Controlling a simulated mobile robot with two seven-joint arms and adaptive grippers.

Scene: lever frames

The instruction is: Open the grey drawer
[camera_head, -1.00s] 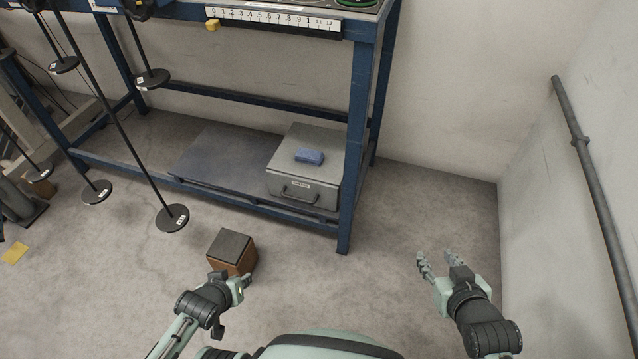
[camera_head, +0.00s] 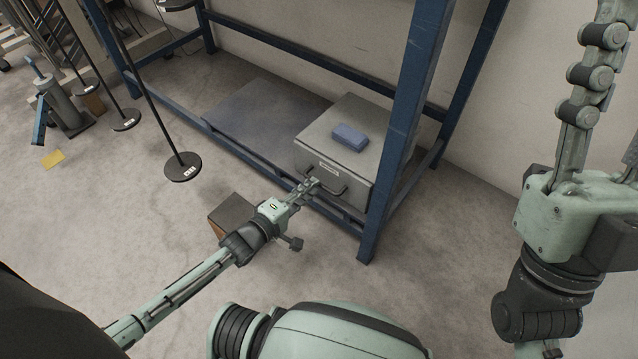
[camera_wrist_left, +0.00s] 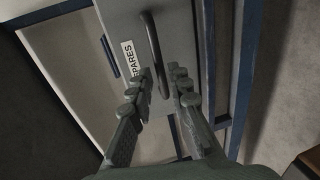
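The grey drawer (camera_head: 325,170) is the front of a grey metal box on the bench's low shelf. It looks shut and carries a dark bar handle (camera_head: 332,187) and a white label. In the left wrist view the label reads "SPARES" and the handle (camera_wrist_left: 155,55) reaches down between my fingers. My left gripper (camera_head: 308,187) is at the drawer front; in the wrist view its fingers (camera_wrist_left: 163,82) are apart, one on each side of the handle's lower part. I cannot tell whether they touch it. My right gripper (camera_head: 600,70) is raised at the right, empty, its fingertips cut off.
A blue block (camera_head: 349,138) lies on the box top. A blue bench leg (camera_head: 408,130) stands just right of the drawer. A brown box (camera_head: 228,212) is on the floor beside my left forearm. Black rods with disc bases (camera_head: 182,167) stand at the left.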

